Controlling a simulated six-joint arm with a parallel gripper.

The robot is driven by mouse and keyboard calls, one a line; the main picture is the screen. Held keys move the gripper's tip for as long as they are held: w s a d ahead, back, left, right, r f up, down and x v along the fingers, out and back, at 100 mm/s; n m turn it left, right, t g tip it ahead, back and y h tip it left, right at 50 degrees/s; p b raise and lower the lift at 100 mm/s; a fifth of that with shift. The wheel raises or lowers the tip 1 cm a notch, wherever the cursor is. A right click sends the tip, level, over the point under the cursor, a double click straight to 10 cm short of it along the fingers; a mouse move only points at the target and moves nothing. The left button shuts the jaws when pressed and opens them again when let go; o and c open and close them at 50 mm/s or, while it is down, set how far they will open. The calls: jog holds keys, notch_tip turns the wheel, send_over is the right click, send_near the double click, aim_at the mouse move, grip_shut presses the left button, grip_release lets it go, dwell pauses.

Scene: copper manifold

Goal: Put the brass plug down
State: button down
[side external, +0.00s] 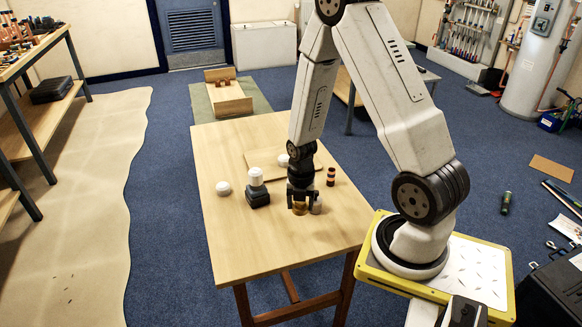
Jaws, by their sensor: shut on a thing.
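The brass plug (300,209) is a small gold-coloured piece at the lower end of my gripper (301,202), over the front part of the wooden table. My gripper points straight down and is shut on the plug. The plug is at or very close to the table top; I cannot tell whether it touches. The jaws hide its upper part.
A small grey cylinder (316,206) is close right of the plug. A dark block (257,197) with a white-topped piece (255,176) stands left, near a white round piece (223,188). A copper-and-black piece (331,176) stands right. The table's (245,245) front left is clear.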

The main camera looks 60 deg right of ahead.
jog(key=shift+s+d+m, duration=0.4)
jog(key=shift+d, duration=0.35)
jog(key=s+d+f+m, duration=0.1)
jog(key=s+d+m, duration=0.5)
jog(key=s+d, duration=0.5)
jog(key=shift+s+d+f, duration=0.15)
jog(key=shift+s+f, duration=0.2)
jog(key=shift+s, duration=0.15)
jog(key=shift+f, duration=0.15)
send_over(354, 220)
jog(key=shift+f, duration=2.05)
jog(key=shift+f, duration=1.8)
jog(key=shift+f, duration=0.15)
